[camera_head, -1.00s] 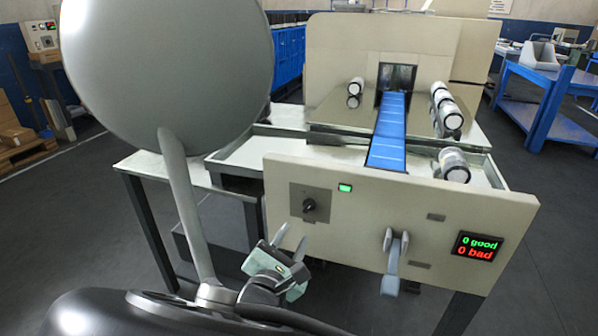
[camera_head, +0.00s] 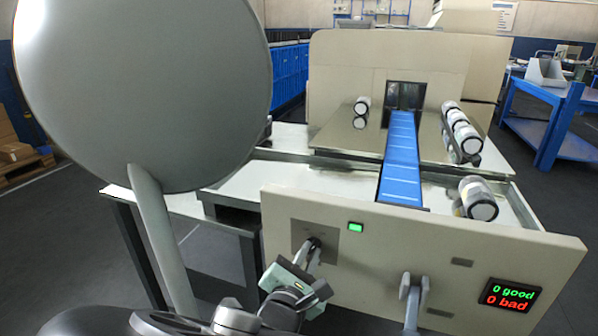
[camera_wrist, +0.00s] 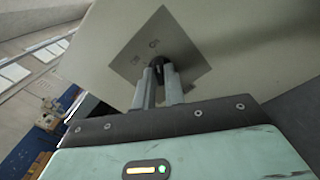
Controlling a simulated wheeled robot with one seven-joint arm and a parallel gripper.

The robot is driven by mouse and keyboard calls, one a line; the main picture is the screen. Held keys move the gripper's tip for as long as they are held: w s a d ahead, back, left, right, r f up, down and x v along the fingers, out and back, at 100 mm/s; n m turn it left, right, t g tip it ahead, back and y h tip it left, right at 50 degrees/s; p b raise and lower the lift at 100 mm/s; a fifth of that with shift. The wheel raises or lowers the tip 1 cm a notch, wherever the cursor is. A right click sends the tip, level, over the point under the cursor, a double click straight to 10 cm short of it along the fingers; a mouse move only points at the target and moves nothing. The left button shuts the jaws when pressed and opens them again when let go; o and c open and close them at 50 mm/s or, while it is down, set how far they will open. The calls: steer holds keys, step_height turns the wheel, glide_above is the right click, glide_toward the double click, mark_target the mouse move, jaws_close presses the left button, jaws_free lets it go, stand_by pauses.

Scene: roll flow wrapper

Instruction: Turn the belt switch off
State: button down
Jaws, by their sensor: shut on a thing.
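The belt switch (camera_head: 315,243) is a dark knob on a grey square plate (camera_head: 328,232) at the left of the beige front panel. In the wrist view the knob (camera_wrist: 157,63) sits between my fingertips, below the plate's OFF and ON marks (camera_wrist: 146,51). My gripper (camera_head: 308,252) is shut on the knob, with one finger on each side; the fingers hide part of it. A small green lamp (camera_head: 356,227) is lit just right of the plate.
A grey lever (camera_head: 413,300) sticks out of the panel to the right. A display (camera_head: 510,295) reads 0 good, 0 bad. A blue belt (camera_head: 402,160) runs into the machine, with several white rolls (camera_head: 466,138) beside it.

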steer(key=shift+r+n+p, duration=0.1)
steer(key=shift+n+p, duration=0.2)
steer(key=shift+p, duration=0.2)
steer(key=shift+a+n+p, duration=0.1)
steer(key=shift+n+p, duration=5.5)
steer(key=shift+p, duration=0.1)
steer(key=shift+f, duration=0.2)
steer(key=c, duration=1.5)
jaws_free()
steer(key=shift+o, duration=0.2)
